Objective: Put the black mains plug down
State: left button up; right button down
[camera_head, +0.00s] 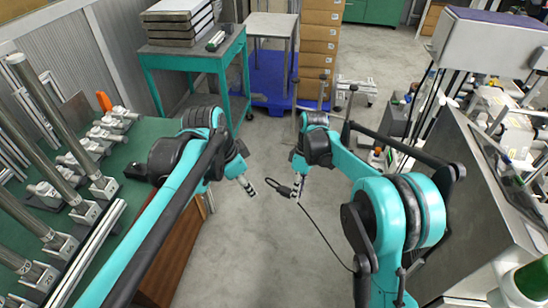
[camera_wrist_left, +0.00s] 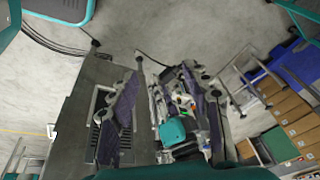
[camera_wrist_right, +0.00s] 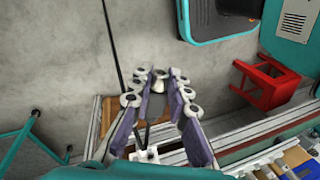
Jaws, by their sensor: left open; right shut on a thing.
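The black mains plug (camera_head: 279,187) hangs in the air over the floor in the head view, at the tip of my right gripper (camera_head: 296,187). Its thin black cord (camera_head: 322,233) loops down to the right. In the right wrist view my right gripper (camera_wrist_right: 160,76) has its fingertips close together, and the plug is hard to make out there. My left gripper (camera_head: 248,187) is empty, a little left of the plug and apart from it. In the left wrist view its fingers (camera_wrist_left: 163,62) stand wide apart.
A green workbench (camera_head: 150,133) with metal rods and clamps runs along the left. A teal trolley (camera_head: 190,60) and stacked brown boxes (camera_head: 320,38) stand at the back. Grey machinery (camera_head: 500,180) fills the right. The concrete floor (camera_head: 270,250) between is clear.

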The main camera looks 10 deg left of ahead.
aim_at(288, 191)
pick_arm(q)
jog(key=w+d+f+m+g+h, duration=0.25)
jog(key=w+d+m+g, duration=0.3)
jog(key=w+m, duration=0.7)
jog(key=shift+t, duration=0.35)
jog(key=x, duration=1.2)
jog(key=shift+d+f, duration=0.2)
jog(key=shift+f, duration=0.1)
jog(key=shift+y, duration=0.25)
grip_shut()
pick_arm(e)
jog(key=c, duration=1.4)
grip_release()
